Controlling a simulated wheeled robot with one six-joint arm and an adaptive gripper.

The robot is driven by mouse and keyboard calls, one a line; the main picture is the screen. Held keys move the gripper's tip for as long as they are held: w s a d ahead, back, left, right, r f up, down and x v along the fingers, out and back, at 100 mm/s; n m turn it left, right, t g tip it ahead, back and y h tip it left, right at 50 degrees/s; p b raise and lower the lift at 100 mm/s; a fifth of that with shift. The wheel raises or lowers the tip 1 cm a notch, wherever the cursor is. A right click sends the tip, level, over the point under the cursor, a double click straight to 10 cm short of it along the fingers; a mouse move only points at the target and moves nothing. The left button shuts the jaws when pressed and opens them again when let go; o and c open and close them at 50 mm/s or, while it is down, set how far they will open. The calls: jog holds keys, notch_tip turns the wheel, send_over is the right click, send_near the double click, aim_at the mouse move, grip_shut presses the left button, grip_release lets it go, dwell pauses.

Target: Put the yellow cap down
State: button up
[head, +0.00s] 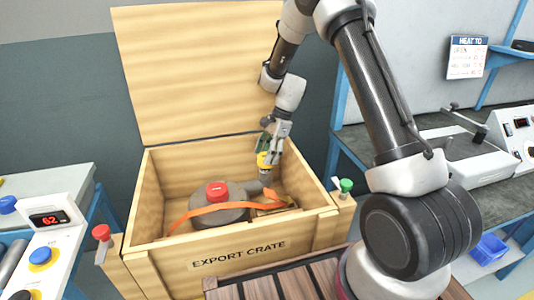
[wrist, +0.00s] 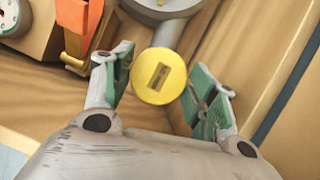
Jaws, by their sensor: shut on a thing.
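The yellow cap (head: 263,160) is inside the open export crate (head: 240,254), toward its back right. My gripper (head: 269,154) reaches down into the crate and is shut on the cap. In the wrist view the round yellow cap (wrist: 160,76), with a slot in its face, sits between the green-padded fingers (wrist: 164,92). A grey blower (head: 220,212) with a red cap (head: 216,192) lies in the crate. Its grey pipe (wrist: 166,38) runs up to the yellow cap in the wrist view; I cannot tell whether cap and pipe touch.
An orange strap (head: 210,208) crosses the blower. The crate's lid (head: 200,70) stands open behind. A red knob (head: 101,232) and a green knob (head: 346,185) flank the crate. Benches stand left and right; slatted wood (head: 280,288) is in front.

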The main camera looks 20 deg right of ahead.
jog(key=shift+f, duration=0.55)
jog(key=o, duration=0.9)
jog(key=shift+o, duration=0.2)
jog(key=shift+r, duration=0.1)
jog(key=shift+r, duration=0.35)
jog(key=v, duration=1.2)
jog(key=s+d+r+n+t+h, duration=0.1)
jog(key=s+d+r+n, duration=0.25)
jog(key=s+r, duration=0.55)
jog(key=s+d+r+n+t+h, duration=0.1)
jog(key=s+n, duration=0.3)
jog(key=s, duration=0.4)
jog(key=s+d+r+n+t+h, duration=0.1)
jog(key=s+d+r+n+t, duration=0.1)
jog(key=s, duration=0.6)
jog(key=s+d+r+n+t+h, duration=0.1)
jog(key=s+d+r+n, duration=0.3)
jog(key=s, duration=0.5)
jog(key=shift+r+n+t, duration=0.3)
jog(key=shift+r+n, duration=0.05)
jog(key=shift+n, duration=0.8)
